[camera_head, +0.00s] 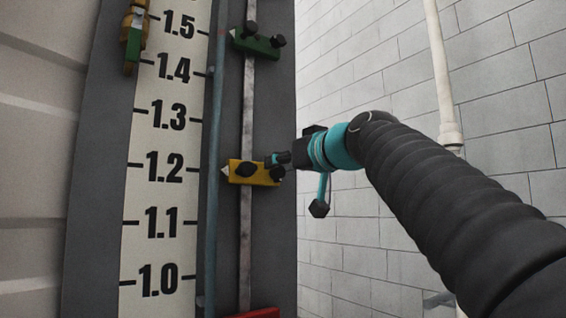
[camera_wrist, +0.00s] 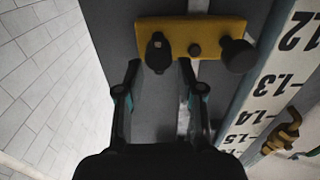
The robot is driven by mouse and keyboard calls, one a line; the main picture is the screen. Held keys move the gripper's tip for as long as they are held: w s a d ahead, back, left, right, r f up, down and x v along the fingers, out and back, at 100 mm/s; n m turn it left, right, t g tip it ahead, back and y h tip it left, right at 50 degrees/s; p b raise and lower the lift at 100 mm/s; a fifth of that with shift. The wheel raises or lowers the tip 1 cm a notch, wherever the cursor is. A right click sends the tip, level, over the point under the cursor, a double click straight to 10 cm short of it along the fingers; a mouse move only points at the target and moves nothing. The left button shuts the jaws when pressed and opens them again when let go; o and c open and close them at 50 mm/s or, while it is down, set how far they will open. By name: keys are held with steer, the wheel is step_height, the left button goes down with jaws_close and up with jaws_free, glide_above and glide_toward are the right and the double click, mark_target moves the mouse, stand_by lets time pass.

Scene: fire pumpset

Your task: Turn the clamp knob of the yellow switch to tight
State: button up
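The yellow switch (camera_head: 240,179) is a yellow block on the vertical rail, near the 1.2 mark. In the wrist view the yellow switch (camera_wrist: 205,27) lies across the top. It bears a winged black knob (camera_wrist: 158,52) on the left and a rounder black knob (camera_wrist: 238,55) on the right. My gripper (camera_wrist: 160,66) is open, its fingertips on either side of the winged knob, with a visible gap on each side. In the head view my gripper (camera_head: 281,159) is at the switch's right end and partly hides the knob there.
A green switch (camera_head: 258,44) sits higher on the rail and a red one (camera_head: 258,313) at the bottom edge. A white scale board (camera_head: 180,140) stands left of the rail, with a blue-grey rod (camera_head: 213,130) between. A white pipe (camera_head: 440,70) runs down the brick wall at right.

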jaws_close()
steer(key=shift+w+d+f+m+p, duration=0.25)
steer(key=shift+m+p, duration=0.7)
steer(key=shift+m, duration=2.05)
steer(key=shift+w+d+f+m+p, duration=0.2)
steer(key=shift+m+p, duration=0.7)
steer(key=shift+m, duration=2.1)
steer(key=shift+w+d+f+m+p, duration=0.1)
steer(key=shift+d+f+m+p, duration=0.55)
steer(key=shift+m, duration=2.35)
steer(key=shift+a+r+p, duration=0.2)
steer(key=shift+a+p, duration=0.15)
steer(key=shift+a, duration=0.05)
jaws_free()
